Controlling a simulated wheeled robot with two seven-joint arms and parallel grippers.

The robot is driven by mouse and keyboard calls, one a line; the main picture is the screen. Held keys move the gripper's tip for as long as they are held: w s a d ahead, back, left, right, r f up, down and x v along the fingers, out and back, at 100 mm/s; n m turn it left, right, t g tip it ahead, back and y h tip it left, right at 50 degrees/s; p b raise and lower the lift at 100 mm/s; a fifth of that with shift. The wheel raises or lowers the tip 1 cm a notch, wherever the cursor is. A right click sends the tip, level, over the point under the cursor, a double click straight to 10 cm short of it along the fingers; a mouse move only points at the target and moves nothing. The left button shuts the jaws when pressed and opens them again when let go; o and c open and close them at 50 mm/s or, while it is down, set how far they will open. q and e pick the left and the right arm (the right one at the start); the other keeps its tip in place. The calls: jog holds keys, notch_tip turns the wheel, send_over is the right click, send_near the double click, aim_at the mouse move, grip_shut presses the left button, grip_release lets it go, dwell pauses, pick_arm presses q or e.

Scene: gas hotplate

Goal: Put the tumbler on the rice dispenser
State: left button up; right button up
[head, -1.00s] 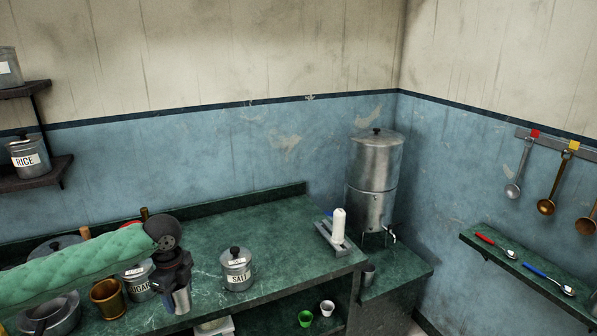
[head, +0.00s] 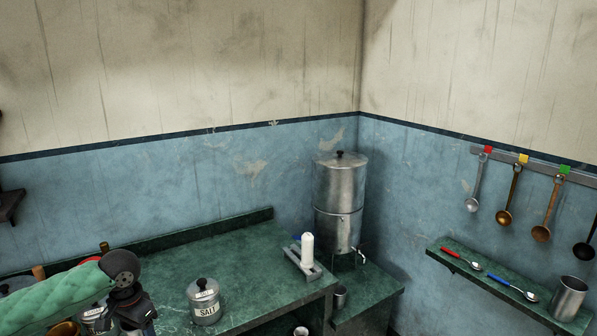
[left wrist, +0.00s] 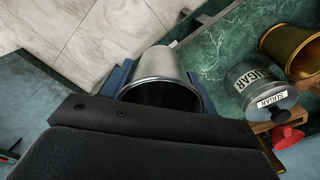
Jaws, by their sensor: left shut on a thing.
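A plain steel tumbler (left wrist: 160,66) is held between the blue fingers of my left gripper (left wrist: 162,84) in the left wrist view, its open mouth toward the camera. In the head view my left gripper (head: 136,316) is at the bottom left edge, over the green counter, and the tumbler is mostly cut off there. Nothing in the current frames is labelled as a rice dispenser. A tall two-part steel vessel (head: 339,195) with a tap and black-knobbed lid stands in the corner; I cannot tell whether it is the dispenser. My right gripper is not in view.
A SALT canister (head: 205,303) stands on the green counter (head: 245,255), right of my left gripper. A white bottle in a rack (head: 307,252) stands near the counter's end. Another steel tumbler (head: 569,299) and spoons are on the right shelf. The counter's middle is clear.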

pick_arm(q)
jog(key=shift+w+d+f+n, duration=0.1)
jog(key=shift+d+f+n, duration=0.1)
jog(key=shift+d+n, duration=0.35)
jog(key=d+f+n, duration=0.1)
jog(key=d+f, duration=0.1)
jog(key=d, duration=0.6)
jog(key=s+d+f+n, duration=0.1)
jog(key=d+f+n, duration=0.1)
jog(key=d, duration=0.7)
jog(key=shift+f, duration=0.75)
